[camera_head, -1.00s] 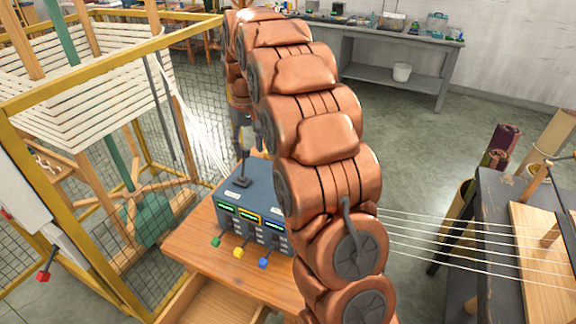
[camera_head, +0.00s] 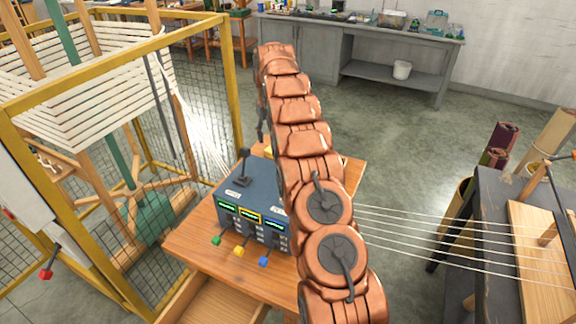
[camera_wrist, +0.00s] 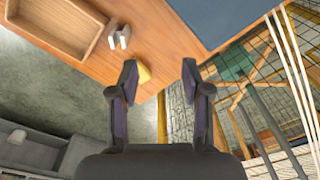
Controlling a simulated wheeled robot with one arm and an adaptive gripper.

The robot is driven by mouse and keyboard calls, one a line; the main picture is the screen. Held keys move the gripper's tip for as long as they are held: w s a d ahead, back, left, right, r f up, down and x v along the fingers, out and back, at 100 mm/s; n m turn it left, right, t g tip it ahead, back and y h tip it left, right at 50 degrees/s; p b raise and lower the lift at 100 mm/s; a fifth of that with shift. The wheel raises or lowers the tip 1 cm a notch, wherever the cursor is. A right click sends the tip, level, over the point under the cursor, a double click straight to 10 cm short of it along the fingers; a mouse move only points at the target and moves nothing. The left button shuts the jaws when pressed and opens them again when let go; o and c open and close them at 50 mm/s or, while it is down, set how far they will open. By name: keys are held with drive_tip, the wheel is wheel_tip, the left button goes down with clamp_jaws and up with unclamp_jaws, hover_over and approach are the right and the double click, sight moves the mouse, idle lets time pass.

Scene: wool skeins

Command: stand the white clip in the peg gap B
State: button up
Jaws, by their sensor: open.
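In the wrist view my gripper (camera_wrist: 159,70) is open, its two dark fingers apart with nothing held between them. A small whitish two-pronged piece, which looks like the white clip (camera_wrist: 123,36), is on the wooden table by a shallow wooden tray (camera_wrist: 98,40). It lies beyond and left of my left finger, apart from it. I cannot make out the clip in the head view, where my arm covers part of the table. Wooden pegs (camera_head: 548,234) stand on a board at the right in the head view; no gap letter is readable.
A blue-grey box (camera_head: 240,212) with small screens and a lever stands on the wooden table (camera_head: 196,240). White yarn strands (camera_head: 430,228) run right from behind my arm. A yellow-framed mesh cage (camera_head: 90,75) stands left. A yellow block (camera_wrist: 144,73) is near my left finger.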

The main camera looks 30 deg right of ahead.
drive_tip(key=shift+t, duration=0.3)
drive_tip(key=d+f, duration=0.3)
drive_tip(key=w+d+f, duration=0.1)
drive_tip(key=d+f, duration=0.2)
drive_tip(key=w+d+f, duration=0.1)
drive_tip(key=d+f, duration=0.1)
drive_tip(key=f, duration=0.1)
drive_tip(key=shift+w+d+f, duration=0.1)
drive_tip(key=shift+d+f, duration=0.15)
drive_tip(key=shift+d, duration=0.15)
drive_tip(key=shift+d+f, duration=0.3)
drive_tip(key=shift+f, duration=0.1)
drive_tip(key=shift+f+m+b, duration=0.3)
drive_tip(key=shift+f+b, duration=0.3)
drive_tip(key=shift+f, duration=0.75)
drive_tip(key=f+b, duration=0.2)
drive_tip(key=b, duration=0.1)
drive_tip(key=shift+b, duration=0.35)
drive_tip(key=shift+a+f+b, duration=0.1)
drive_tip(key=shift+f+b, duration=0.3)
drive_tip(key=shift+f, duration=0.1)
drive_tip(key=shift+f+p, duration=0.4)
drive_tip(key=shift+f, duration=0.65)
drive_tip(key=shift+c, duration=0.4)
drive_tip(key=c, duration=0.7)
